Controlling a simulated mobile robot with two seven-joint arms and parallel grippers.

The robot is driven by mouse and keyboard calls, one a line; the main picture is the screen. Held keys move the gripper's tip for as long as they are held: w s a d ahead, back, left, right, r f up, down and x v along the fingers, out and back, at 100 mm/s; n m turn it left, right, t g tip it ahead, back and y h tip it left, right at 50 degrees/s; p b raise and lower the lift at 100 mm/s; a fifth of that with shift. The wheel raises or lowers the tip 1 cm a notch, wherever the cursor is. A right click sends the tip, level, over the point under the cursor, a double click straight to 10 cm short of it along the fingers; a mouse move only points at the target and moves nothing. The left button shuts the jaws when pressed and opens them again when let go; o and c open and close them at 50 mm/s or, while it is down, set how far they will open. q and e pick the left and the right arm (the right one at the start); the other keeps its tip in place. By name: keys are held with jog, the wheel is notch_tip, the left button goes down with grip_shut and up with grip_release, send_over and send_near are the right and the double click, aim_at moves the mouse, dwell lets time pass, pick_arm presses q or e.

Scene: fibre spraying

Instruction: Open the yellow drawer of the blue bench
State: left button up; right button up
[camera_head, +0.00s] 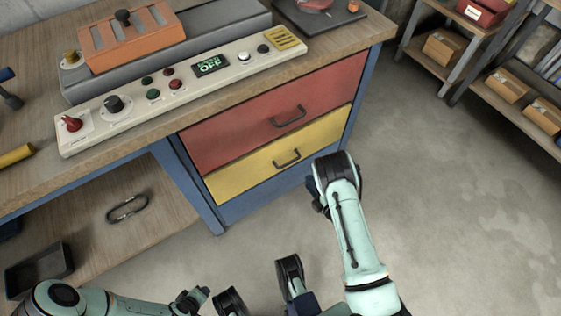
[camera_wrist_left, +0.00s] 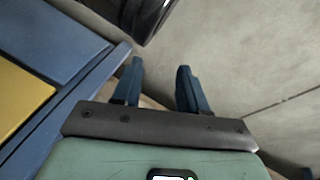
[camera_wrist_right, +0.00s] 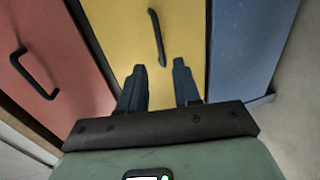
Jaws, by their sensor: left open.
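The blue bench (camera_head: 198,190) has a yellow drawer (camera_head: 240,174) below a red drawer (camera_head: 230,134). Both look closed. The yellow drawer has a dark bar handle (camera_head: 287,159). In the right wrist view the yellow drawer front (camera_wrist_right: 185,30) fills the middle, and its handle (camera_wrist_right: 156,38) lies just beyond my right fingertips. My right gripper (camera_wrist_right: 160,66) is open, empty and apart from the handle; in the head view it is mostly hidden by my wrist. My left gripper (camera_wrist_left: 160,66) is open and empty over the floor, beside the blue bench frame.
A control panel (camera_head: 130,112) with knobs and an orange block (camera_head: 133,40) sit on the bench top (camera_head: 355,36). A lower shelf (camera_head: 95,225) holds a carabiner (camera_head: 127,208) and a black tray (camera_head: 38,272). Shelves with boxes stand at the right. Floor (camera_head: 440,180) is clear before them.

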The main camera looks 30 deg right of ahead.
aim_at(291, 161)
pick_arm(q)
jog(key=s+a+f+g+b, duration=0.1)
jog(key=s+f+g+b, duration=0.2)
jog(key=s+f, duration=0.3)
jog(key=shift+s+f+n+b, duration=0.3)
jog(key=shift+s+b, duration=0.2)
jog(key=shift+s, duration=0.55)
pick_arm(e)
jog(key=shift+x, duration=6.7)
pick_arm(q)
jog(key=shift+a, duration=0.1)
pick_arm(e)
jog(key=shift+a, duration=0.2)
jog(key=shift+r, duration=0.1)
grip_shut()
